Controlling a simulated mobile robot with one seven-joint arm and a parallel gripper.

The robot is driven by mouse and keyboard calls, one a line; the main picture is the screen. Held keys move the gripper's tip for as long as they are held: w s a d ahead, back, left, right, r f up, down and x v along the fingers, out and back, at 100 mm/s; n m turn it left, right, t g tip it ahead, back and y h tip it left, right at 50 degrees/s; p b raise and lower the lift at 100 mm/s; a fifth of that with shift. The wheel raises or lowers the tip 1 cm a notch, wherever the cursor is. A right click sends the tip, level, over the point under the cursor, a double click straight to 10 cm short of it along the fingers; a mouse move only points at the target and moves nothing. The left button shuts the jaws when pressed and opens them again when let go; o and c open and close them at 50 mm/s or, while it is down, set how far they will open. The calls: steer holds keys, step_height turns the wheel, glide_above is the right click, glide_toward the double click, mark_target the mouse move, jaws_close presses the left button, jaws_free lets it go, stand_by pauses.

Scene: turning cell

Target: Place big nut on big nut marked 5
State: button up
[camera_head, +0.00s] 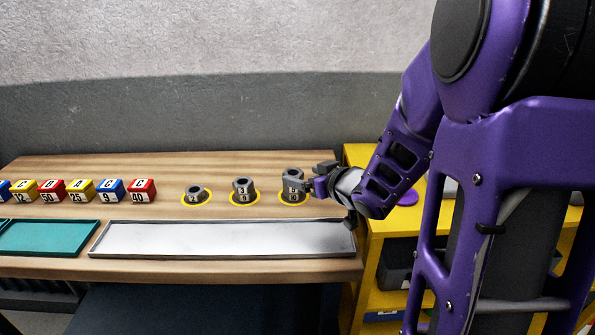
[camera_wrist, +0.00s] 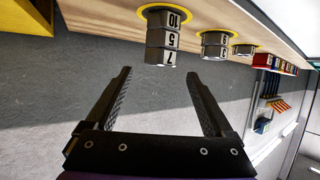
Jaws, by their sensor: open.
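At the right yellow ring stands a stack of grey nuts (camera_head: 292,183). The wrist view shows it upside down: a nut marked 10 (camera_wrist: 173,18) at the base, a nut marked 5 (camera_wrist: 163,38) on it, and a nut marked 7 (camera_wrist: 160,57) on top of the 5. The top nut looks seated squarely on the 5. My gripper (camera_head: 322,182) is just right of the stack. In the wrist view its two fingers (camera_wrist: 158,75) are open and empty, with the top nut beyond their tips.
A two-nut stack (camera_head: 243,191) and a single nut (camera_head: 197,195) stand on yellow rings to the left. Coloured lettered blocks (camera_head: 108,190) line the bench farther left. A long metal tray (camera_head: 225,252) and a green tray (camera_head: 42,251) lie along the front.

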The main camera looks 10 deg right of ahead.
steer(key=p+v, duration=0.1)
steer(key=v, duration=0.6)
steer(key=shift+s+p, duration=0.3)
